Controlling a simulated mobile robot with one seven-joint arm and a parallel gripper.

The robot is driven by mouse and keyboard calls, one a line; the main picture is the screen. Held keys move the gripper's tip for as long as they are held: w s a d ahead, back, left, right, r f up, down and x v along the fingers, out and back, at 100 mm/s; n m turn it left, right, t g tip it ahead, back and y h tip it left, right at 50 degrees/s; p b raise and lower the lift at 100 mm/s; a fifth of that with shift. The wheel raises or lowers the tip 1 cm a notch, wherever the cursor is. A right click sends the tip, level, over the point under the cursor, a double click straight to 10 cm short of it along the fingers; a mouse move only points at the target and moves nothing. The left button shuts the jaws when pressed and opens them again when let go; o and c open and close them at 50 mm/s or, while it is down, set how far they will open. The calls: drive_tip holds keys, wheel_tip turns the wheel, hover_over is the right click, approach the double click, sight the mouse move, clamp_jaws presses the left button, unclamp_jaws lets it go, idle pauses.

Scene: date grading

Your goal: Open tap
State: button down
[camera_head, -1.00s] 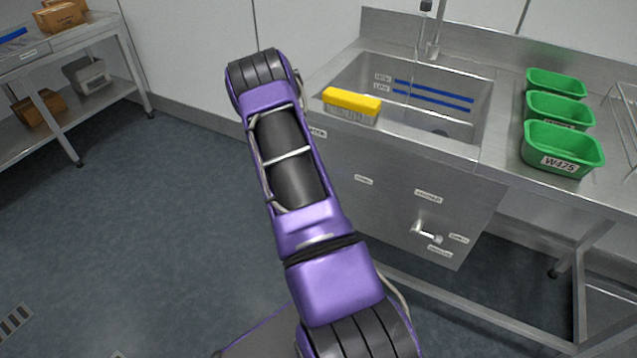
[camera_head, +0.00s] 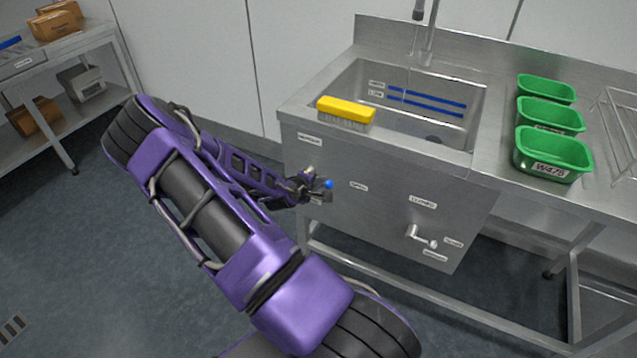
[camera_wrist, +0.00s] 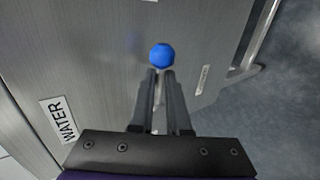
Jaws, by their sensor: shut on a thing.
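A round blue knob (camera_head: 328,184) shows at the left of the sink unit's steel front panel. It also shows in the wrist view (camera_wrist: 161,56), right at the fingertips. My gripper (camera_wrist: 160,76) is shut, its two fingers close together on the tap's handle just below the blue knob. The fingers hide most of the handle. In the head view my gripper (camera_head: 317,190) is in front of the panel. A "WATER" label (camera_wrist: 62,120) is on the panel.
A yellow-topped brush (camera_head: 346,110) lies on the sink's front rim. Several green tubs, one in front (camera_head: 553,153), stand on the right worktop. A second lever (camera_head: 420,236) sticks out lower right on the panel. A shelf rack (camera_head: 70,100) stands at left; floor between is clear.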

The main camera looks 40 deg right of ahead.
drive_tip(key=shift+s, duration=0.15)
drive_tip(key=c, duration=0.9)
unclamp_jaws()
drive_tip(key=p+v, duration=0.2)
drive_tip(key=v, duration=1.5)
drive_tip(key=shift+a+r+p, duration=0.15)
drive_tip(key=shift+p, duration=0.25)
